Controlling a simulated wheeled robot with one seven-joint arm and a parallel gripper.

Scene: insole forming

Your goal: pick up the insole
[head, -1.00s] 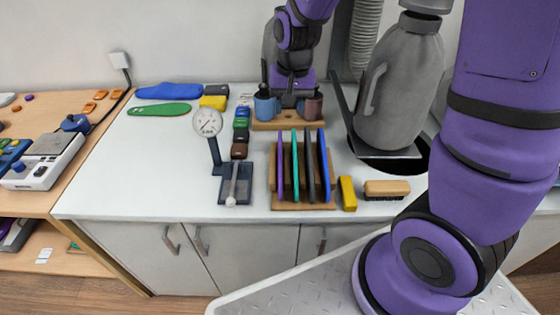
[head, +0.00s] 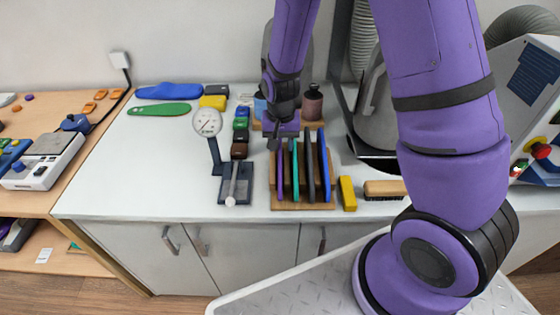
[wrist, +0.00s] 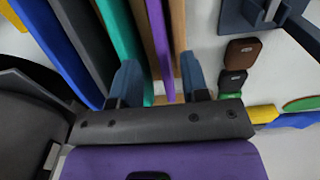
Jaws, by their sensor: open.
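A wooden rack (head: 303,206) on the white counter holds thin upright sheets: purple (head: 280,175), teal (head: 295,180), dark grey (head: 310,170) and blue (head: 324,165). A blue insole-shaped piece (head: 168,90) and a green one (head: 160,108) lie flat at the back left of the counter. My gripper (head: 276,143) is open at the rack's back left end. In the wrist view its two fingers (wrist: 162,84) stand apart, with the purple sheet (wrist: 160,45) running between them. The teal sheet (wrist: 125,50) passes close to the left finger. I cannot tell whether either finger touches a sheet.
A dial gauge (head: 207,122) stands left of the rack, near small coloured blocks (head: 240,138). A yellow block (head: 347,194) and a brush (head: 384,189) lie to its right. A brown cup (head: 312,103) stands behind it. The left front of the counter (head: 130,180) is clear.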

